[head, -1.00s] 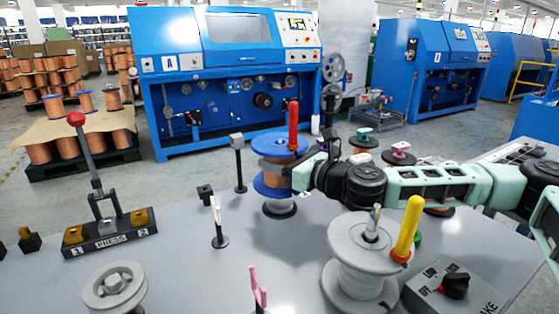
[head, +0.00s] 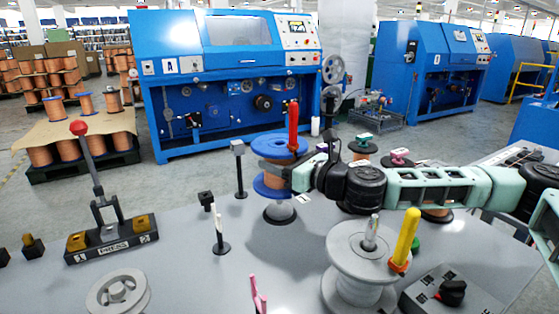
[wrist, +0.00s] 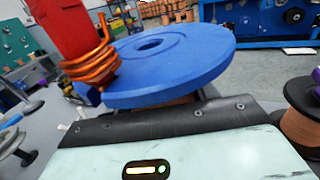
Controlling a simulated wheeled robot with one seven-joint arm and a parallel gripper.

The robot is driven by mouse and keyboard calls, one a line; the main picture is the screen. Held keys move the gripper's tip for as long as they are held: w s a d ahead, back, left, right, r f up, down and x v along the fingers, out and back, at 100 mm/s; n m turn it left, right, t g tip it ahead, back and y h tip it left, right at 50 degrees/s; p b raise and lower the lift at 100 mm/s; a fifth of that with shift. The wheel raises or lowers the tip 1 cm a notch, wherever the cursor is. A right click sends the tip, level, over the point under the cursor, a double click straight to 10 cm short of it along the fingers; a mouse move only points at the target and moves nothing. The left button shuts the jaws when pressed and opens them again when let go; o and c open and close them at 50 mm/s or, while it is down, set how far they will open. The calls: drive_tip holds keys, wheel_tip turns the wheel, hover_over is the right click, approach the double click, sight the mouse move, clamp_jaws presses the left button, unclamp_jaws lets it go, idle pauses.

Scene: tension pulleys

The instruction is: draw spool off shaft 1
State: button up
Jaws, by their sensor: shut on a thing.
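The spool (head: 268,147) has blue flanges and copper-coloured winding. My gripper (head: 290,174) is shut on it from the right, around the winding between the flanges. In the wrist view, the blue top flange (wrist: 190,62) fills the middle, and its centre hole looks empty, with no shaft end through it. The spool stands roughly upright above a grey-domed, black-rimmed base (head: 280,211). Its lower flange hides any shaft between them. A red handle (head: 293,126) stands at the spool's rim; copper wire coils around its lower end in the wrist view (wrist: 88,62).
A grey spool (head: 350,250) with a yellow handle (head: 405,238) stands at the front right, beside a black-knobbed control box (head: 455,290). A black stand (head: 238,170) and a white-topped post (head: 219,225) stand left of the blue spool.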

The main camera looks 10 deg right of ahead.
sight(279, 144)
drive_tip(key=shift+r, duration=0.25)
drive_tip(key=shift+r+p, duration=1.65)
drive_tip(key=shift+r, duration=0.05)
drive_tip(key=shift+r, duration=0.1)
drive_tip(key=shift+r+p, duration=1.65)
drive_tip(key=shift+p, duration=0.05)
idle(0.4)
drive_tip(key=shift+r+p, duration=1.6)
drive_tip(key=shift+r, duration=0.15)
drive_tip(key=shift+r, duration=0.1)
drive_tip(key=shift+r+p, duration=0.45)
drive_tip(key=shift+p, duration=0.05)
